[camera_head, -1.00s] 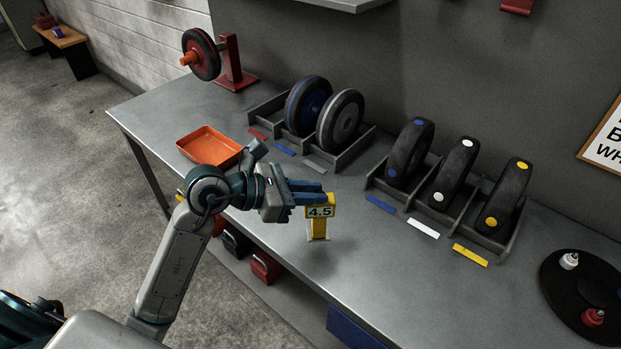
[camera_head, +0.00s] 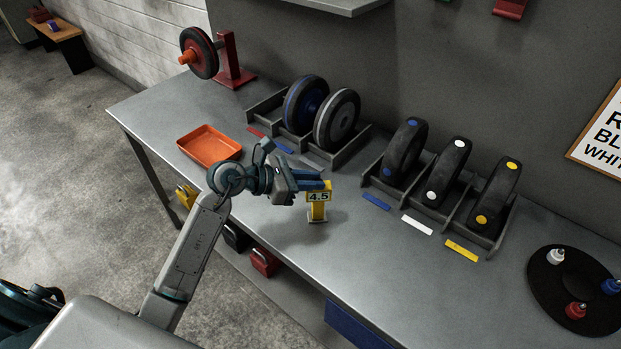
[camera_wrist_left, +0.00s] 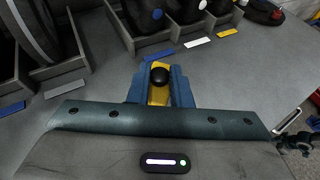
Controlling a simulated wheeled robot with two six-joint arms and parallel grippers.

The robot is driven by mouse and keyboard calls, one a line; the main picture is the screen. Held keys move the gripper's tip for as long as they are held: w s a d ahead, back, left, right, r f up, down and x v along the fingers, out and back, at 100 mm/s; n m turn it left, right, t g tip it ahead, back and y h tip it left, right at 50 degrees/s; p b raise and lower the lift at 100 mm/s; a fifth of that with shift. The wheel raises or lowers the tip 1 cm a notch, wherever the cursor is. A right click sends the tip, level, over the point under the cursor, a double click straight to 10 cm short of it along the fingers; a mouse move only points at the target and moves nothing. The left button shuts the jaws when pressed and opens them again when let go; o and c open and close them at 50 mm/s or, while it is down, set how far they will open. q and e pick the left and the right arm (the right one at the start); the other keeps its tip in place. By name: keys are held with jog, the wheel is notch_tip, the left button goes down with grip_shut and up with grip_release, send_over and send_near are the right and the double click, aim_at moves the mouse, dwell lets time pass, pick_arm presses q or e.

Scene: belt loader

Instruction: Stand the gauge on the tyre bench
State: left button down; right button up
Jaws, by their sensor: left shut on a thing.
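The yellow gauge (camera_head: 318,208) with a "4.5" label stands upright at the front middle of the grey tyre bench (camera_head: 380,262). My left gripper (camera_head: 322,184) is shut on the gauge's top. In the left wrist view the gauge (camera_wrist_left: 157,96) shows between the blue fingers, with a black round knob on top. The gauge's foot seems at or just above the bench surface; I cannot tell whether it touches.
Behind stand a rack with a blue and a grey wheel (camera_head: 336,119) and a rack with several black tyres (camera_head: 447,170). An orange tray (camera_head: 209,146) lies left. A black turntable with bottles (camera_head: 545,282) is at right. The front middle of the bench is clear.

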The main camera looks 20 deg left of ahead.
pick_arm(q)
jog(key=shift+f, duration=0.2)
jog(key=c, duration=1.3)
grip_release()
jog(key=shift+r, duration=0.1)
jog(key=shift+r, duration=0.25)
jog(key=shift+s+a+f, duration=0.1)
jog(key=shift+s+a, duration=0.1)
jog(key=shift+a, duration=0.05)
jog(key=b+v, duration=0.3)
jog(key=v, duration=0.8)
jog(key=shift+s, duration=0.15)
